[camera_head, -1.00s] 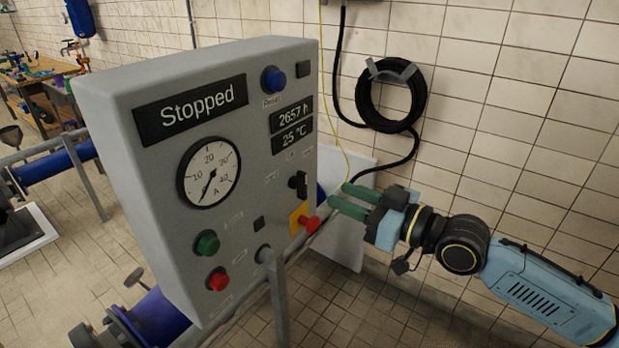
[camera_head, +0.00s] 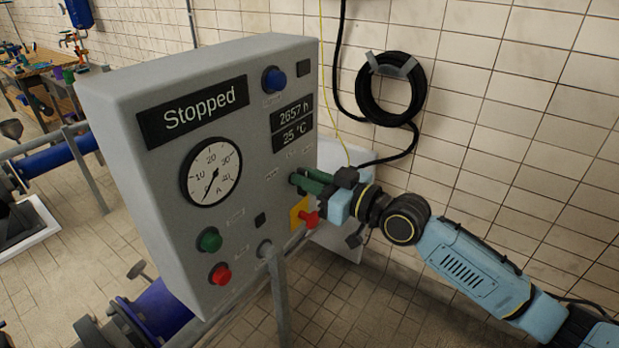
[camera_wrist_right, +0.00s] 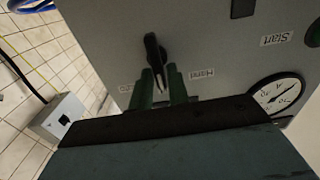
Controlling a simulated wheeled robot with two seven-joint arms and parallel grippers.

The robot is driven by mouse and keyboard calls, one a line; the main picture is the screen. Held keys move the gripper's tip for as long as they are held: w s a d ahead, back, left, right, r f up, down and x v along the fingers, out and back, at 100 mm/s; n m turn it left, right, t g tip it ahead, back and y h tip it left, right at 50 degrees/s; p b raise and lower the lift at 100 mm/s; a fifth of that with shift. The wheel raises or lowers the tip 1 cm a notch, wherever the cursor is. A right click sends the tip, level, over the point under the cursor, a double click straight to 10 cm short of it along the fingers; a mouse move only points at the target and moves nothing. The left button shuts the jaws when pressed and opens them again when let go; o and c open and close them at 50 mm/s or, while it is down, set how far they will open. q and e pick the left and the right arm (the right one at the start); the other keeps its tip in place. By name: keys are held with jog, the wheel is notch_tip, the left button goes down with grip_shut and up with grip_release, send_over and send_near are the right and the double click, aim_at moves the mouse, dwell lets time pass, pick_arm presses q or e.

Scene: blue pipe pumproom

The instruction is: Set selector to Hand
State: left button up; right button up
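The grey control panel (camera_head: 160,235) shows "Stopped" on its display. The selector is a black handle (camera_wrist_right: 153,52) on the panel face in the right wrist view, with its lower part between my fingers. A "Hand" label (camera_wrist_right: 202,75) is beside it, and another label at the other side is too small to read. In the head view my gripper hides the selector. My right gripper (camera_head: 297,182) is at the panel face. Its two green fingers (camera_wrist_right: 162,82) are apart, on either side of the handle; contact cannot be told. My left gripper is in neither view.
A red emergency knob on a yellow plate (camera_head: 297,213) sits just below my right gripper. Green (camera_head: 209,239) and red (camera_head: 220,273) buttons are lower left. A coiled black hose (camera_head: 391,88) hangs on the tiled wall. A grey post (camera_head: 279,295) stands before the panel.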

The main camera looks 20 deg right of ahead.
grip_shut()
jog(key=shift+f+n, duration=0.1)
jog(key=shift+n, duration=0.2)
jog(key=n, duration=0.3)
jog(key=n+b, duration=0.1)
jog(key=shift+s+a+f+n, duration=0.15)
jog(key=shift+s+a+n, duration=0.1)
jog(key=shift+n, duration=0.15)
jog(key=shift+s+a+f+n, duration=0.1)
jog(key=shift+f+n, duration=0.05)
jog(key=shift+n, duration=1.25)
